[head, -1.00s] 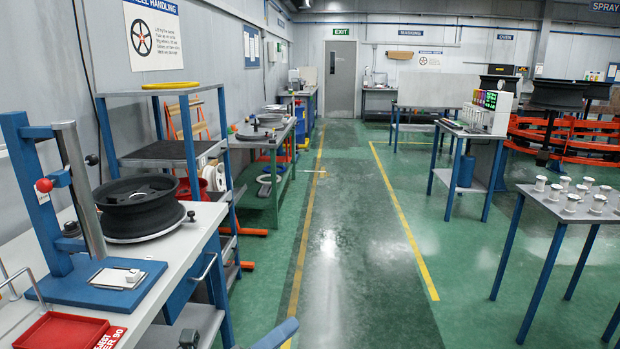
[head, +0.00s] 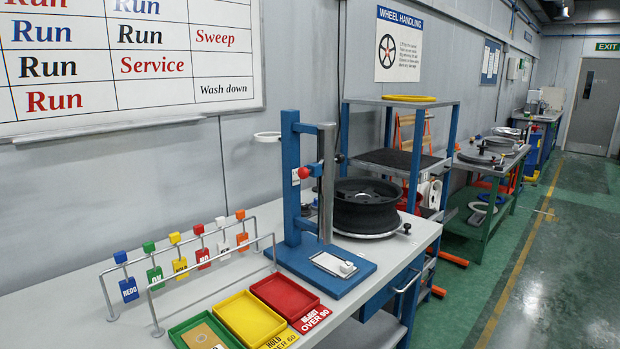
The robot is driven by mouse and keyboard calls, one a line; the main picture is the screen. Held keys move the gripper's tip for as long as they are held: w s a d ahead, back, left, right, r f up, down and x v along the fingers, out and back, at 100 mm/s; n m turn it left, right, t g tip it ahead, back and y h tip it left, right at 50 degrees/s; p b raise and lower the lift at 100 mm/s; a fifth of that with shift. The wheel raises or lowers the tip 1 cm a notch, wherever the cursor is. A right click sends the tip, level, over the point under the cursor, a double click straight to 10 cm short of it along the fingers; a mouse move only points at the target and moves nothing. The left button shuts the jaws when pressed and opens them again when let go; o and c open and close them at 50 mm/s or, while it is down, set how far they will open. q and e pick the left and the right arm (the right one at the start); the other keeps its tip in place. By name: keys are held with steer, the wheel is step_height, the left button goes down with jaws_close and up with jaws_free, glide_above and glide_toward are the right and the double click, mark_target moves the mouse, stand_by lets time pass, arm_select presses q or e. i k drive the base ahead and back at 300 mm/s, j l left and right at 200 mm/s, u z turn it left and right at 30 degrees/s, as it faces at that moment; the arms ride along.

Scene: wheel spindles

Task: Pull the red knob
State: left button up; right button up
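The red knob (head: 304,172) is a small red ball on the side of a blue upright stand (head: 290,180) with a grey vertical column (head: 326,180). The stand's blue base (head: 290,262) sits on a light grey workbench (head: 205,290) along the left wall. A white plate (head: 333,264) lies on the base. Neither of my grippers shows in the head view.
A black wheel (head: 366,205) rests on the bench right of the stand. A rack (head: 190,262) of coloured tags and green, yellow and red trays (head: 284,297) stand left and in front. A blue shelf and green floor (head: 540,290) lie to the right.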

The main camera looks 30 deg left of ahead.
mark_target(304, 172)
steer(key=u, duration=1.1)
